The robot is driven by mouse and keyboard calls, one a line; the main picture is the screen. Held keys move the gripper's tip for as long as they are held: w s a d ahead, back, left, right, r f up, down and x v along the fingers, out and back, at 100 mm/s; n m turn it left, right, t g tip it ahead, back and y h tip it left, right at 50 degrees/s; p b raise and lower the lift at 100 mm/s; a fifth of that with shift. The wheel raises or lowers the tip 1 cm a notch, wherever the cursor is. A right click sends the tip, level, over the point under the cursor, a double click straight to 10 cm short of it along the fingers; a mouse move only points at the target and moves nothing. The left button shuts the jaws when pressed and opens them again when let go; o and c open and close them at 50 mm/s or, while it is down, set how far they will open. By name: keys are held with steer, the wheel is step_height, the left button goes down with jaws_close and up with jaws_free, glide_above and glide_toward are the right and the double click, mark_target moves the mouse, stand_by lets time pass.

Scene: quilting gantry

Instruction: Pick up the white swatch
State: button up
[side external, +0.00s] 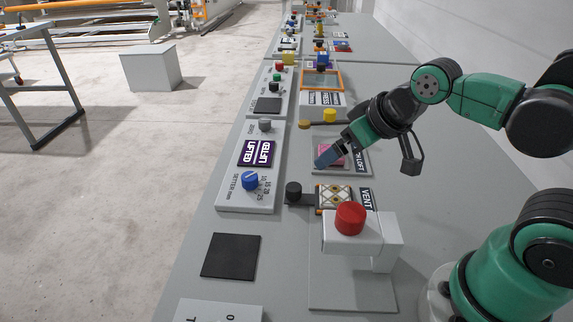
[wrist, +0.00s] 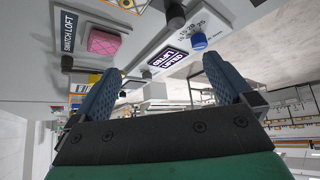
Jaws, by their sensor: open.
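No plain white swatch shows. A pink quilted swatch (side external: 334,155) lies on a grey plate labelled SWATCH LOFT, and it also shows in the wrist view (wrist: 103,42). A whitish pad with an orange-brown diamond pattern (side external: 335,197) sits in an orange frame beside the VENT label; I cannot tell if it is a swatch. My gripper (side external: 325,160) has blue fingers and overlaps the pink swatch in the side view. In the wrist view my gripper (wrist: 161,66) is open and empty, with the pink swatch to the upper left, outside the fingers.
A panel with a purple LIFTED display (side external: 257,153) and a blue knob (side external: 250,180) lies to the left. A raised red button (side external: 350,218) stands nearer the front. A yellow button (side external: 329,115) and an orange-framed tray (side external: 322,73) are farther back. A black pad (side external: 231,255) lies front left.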

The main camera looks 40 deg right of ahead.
steer(key=m, duration=0.1)
steer(key=m+g, duration=0.7)
glide_above(335, 195)
step_height(335, 195, down, 6)
steer(key=shift+f, duration=0.1)
steer(key=shift+f+m, duration=0.25)
steer(key=shift+m, duration=0.15)
steer(key=shift+f, duration=2.85)
steer(key=c, duration=1.2)
steer(key=shift+r, duration=0.15)
